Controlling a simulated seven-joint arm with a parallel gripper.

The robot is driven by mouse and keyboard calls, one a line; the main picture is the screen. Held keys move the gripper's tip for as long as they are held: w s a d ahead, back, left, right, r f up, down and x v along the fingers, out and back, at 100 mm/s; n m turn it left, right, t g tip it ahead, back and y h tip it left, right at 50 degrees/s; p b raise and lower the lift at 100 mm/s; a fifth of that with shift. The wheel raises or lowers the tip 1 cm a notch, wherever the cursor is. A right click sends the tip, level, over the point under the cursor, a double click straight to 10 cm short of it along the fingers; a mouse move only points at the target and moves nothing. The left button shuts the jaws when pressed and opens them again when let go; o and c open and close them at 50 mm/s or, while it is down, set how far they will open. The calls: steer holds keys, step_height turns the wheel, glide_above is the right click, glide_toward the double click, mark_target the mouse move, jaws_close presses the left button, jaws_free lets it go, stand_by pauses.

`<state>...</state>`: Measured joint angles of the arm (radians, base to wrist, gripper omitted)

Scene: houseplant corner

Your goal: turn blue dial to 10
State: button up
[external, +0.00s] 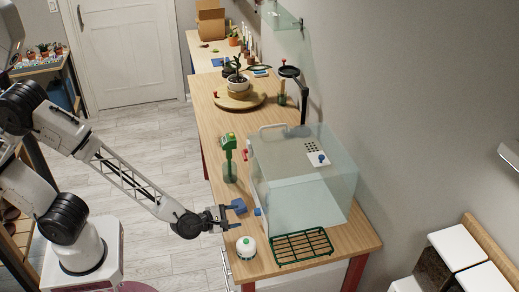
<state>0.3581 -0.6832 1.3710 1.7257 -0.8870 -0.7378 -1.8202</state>
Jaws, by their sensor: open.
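My gripper (236,215) is open at the bench's left edge, left of the tank and well apart from the panel. A blue block (238,205) shows right by its fingers; I cannot tell whether they touch.
On the wooden bench (222,123), a green-topped bottle (229,160) stands behind my gripper. A white round pot (246,247) and a green wire rack (301,246) are in front. A potted plant (238,82) on a round board stands farther back. The tank's walls stand beside the panel.

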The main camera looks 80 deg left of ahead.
mark_target(257, 212)
steer(key=shift+a+r+n+h, duration=0.2)
steer(key=shift+a+n+h, duration=0.1)
steer(key=shift+n, duration=0.3)
steer(key=shift+a+r+n+h, duration=0.2)
steer(key=shift+n+h, duration=0.1)
steer(key=shift+n, duration=0.3)
steer(key=shift+s+a+n+g+h, duration=0.15)
steer(key=shift+a+n+g+h, duration=0.25)
steer(key=shift+n+h, duration=0.5)
steer(key=shift+x, duration=3.9)
steer(key=shift+a, duration=0.1)
steer(key=c, duration=0.9)
